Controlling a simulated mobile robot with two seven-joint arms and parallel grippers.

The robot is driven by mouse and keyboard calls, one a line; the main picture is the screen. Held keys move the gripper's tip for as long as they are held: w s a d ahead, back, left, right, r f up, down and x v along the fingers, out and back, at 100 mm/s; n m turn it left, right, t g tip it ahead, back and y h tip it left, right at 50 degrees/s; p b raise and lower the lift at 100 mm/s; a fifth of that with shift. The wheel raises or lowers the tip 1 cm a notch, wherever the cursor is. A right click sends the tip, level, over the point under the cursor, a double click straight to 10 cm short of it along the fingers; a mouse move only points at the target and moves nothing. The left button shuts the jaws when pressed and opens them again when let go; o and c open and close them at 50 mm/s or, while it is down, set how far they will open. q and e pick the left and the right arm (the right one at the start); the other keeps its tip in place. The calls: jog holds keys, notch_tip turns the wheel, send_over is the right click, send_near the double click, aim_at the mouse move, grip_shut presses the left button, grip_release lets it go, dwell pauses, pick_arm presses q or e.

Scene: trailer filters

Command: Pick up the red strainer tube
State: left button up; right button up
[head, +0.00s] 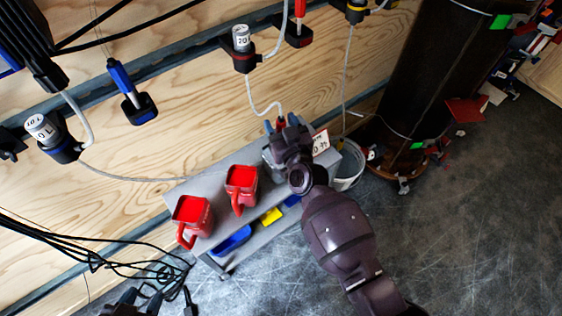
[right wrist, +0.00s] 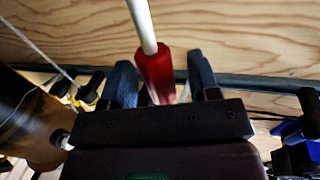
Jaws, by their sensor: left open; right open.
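The red strainer tube (right wrist: 156,75) hangs from the end of a white hose (right wrist: 141,20) in the right wrist view. It is between the two fingers of my right gripper (right wrist: 162,70), closer to the left finger, with a clear gap to the right one. The right gripper is open. In the head view my right gripper (head: 281,122) is at the lower end of the white hose, above the grey cart; the tube is mostly hidden there. My left gripper (head: 158,296) is open and empty at the bottom left edge, away from the tube.
A grey cart (head: 262,238) holds two red jugs (head: 192,212) (head: 241,180), a blue tray (head: 231,240) and a yellow item (head: 271,216). A white bucket (head: 349,165) stands right of it. Black cables (head: 95,255) hang left. A plywood wall (head: 180,110) with holders is behind.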

grip_shut()
dwell(0.3)
jog(key=shift+r, duration=0.1)
